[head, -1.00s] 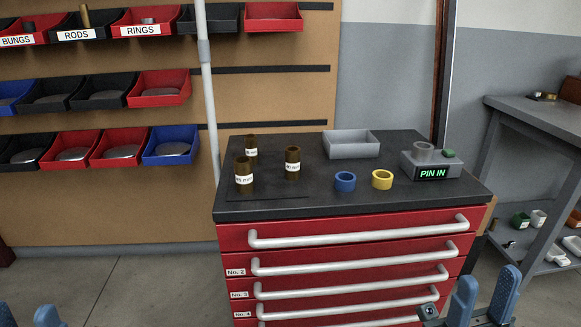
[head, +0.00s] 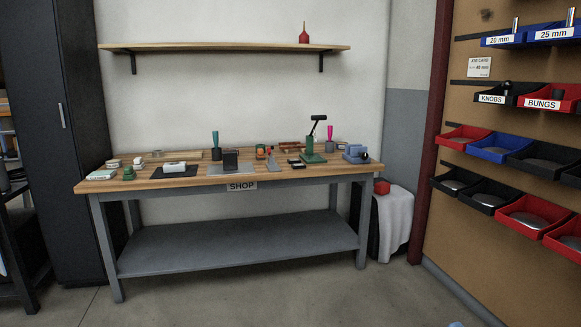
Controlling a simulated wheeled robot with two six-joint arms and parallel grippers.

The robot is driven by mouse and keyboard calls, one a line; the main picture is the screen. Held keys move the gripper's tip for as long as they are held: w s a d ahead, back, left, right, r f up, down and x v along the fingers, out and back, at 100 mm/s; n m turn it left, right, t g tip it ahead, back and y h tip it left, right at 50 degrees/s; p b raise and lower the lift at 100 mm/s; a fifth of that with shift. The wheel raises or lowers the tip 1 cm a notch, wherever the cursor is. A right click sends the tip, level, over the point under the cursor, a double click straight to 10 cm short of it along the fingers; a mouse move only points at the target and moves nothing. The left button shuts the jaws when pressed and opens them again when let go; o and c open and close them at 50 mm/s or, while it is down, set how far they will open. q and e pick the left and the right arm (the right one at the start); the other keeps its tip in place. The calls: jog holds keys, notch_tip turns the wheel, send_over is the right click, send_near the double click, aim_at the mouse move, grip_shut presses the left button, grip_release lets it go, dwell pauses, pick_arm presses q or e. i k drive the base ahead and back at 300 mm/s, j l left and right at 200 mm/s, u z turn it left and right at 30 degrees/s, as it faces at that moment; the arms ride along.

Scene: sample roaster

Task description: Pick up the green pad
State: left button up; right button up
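A small green object (head: 128,173) lies near the left front end of the wooden workbench top (head: 215,179). It may be the green pad, but it is too small to tell. Only a sliver of blue, probably a fingertip of my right gripper (head: 455,324), shows at the bottom edge, far from the bench. Its opening cannot be seen. My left gripper is out of view.
Pale blocks (head: 102,175) lie beside the green object. A dark mat with a white box (head: 175,167) and a green press (head: 310,150) are also on the bench. A draped stand (head: 396,220) is at its right. The floor in front is clear.

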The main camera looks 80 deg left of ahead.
aim_at(129, 173)
jog(key=u, duration=3.45)
